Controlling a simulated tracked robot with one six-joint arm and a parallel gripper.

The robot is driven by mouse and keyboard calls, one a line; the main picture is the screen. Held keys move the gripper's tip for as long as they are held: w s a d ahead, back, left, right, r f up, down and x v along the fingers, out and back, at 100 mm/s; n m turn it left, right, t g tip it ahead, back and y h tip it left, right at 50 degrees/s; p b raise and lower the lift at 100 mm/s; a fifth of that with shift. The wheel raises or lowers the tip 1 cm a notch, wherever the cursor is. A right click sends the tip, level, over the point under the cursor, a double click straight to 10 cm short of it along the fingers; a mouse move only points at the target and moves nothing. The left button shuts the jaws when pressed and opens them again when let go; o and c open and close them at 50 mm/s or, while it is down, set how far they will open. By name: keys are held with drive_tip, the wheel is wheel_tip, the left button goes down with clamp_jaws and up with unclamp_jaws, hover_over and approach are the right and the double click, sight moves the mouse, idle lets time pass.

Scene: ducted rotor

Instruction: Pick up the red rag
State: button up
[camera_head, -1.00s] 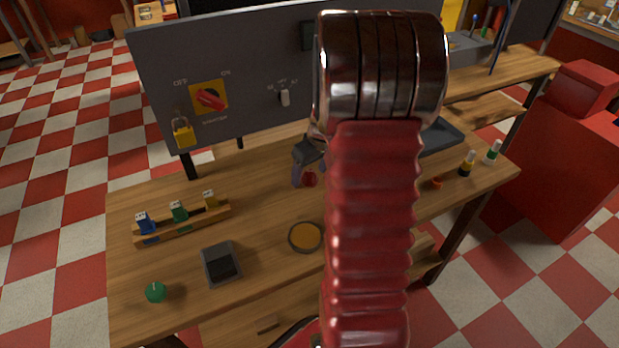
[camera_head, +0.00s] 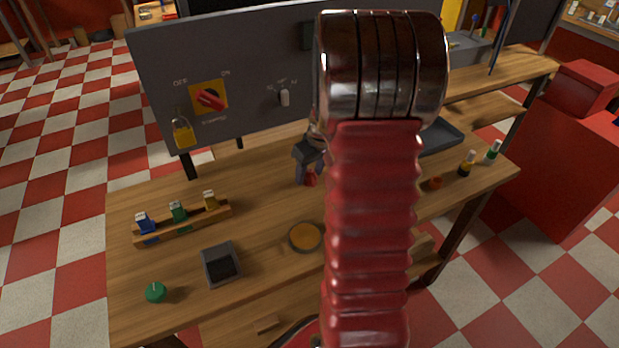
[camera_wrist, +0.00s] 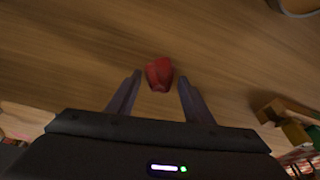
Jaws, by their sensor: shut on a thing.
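The red rag (camera_wrist: 159,73) is a small crumpled bundle between the two dark fingertips of my gripper (camera_wrist: 160,80) in the wrist view. In the head view, the rag (camera_head: 309,178) shows as a small red patch at the fingers of my gripper (camera_head: 304,176), close to the wooden bench top. My gripper is shut on the rag. My red arm hides part of the bench to the right of it. I cannot tell whether the rag still touches the wood.
On the bench (camera_head: 265,205) are a rack (camera_head: 182,226) with coloured pieces, a dark box (camera_head: 221,264), an orange-topped dish (camera_head: 305,237), a green round object (camera_head: 155,292) and two small bottles (camera_head: 467,163). A grey switch panel (camera_head: 240,60) stands along the back.

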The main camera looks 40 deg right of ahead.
sight(310, 170)
drive_tip(key=shift+c, duration=1.3)
drive_tip(key=shift+r, duration=0.15)
wheel_tip(310, 170, up, 18)
drive_tip(key=o, duration=0.6)
drive_tip(key=c, duration=0.4)
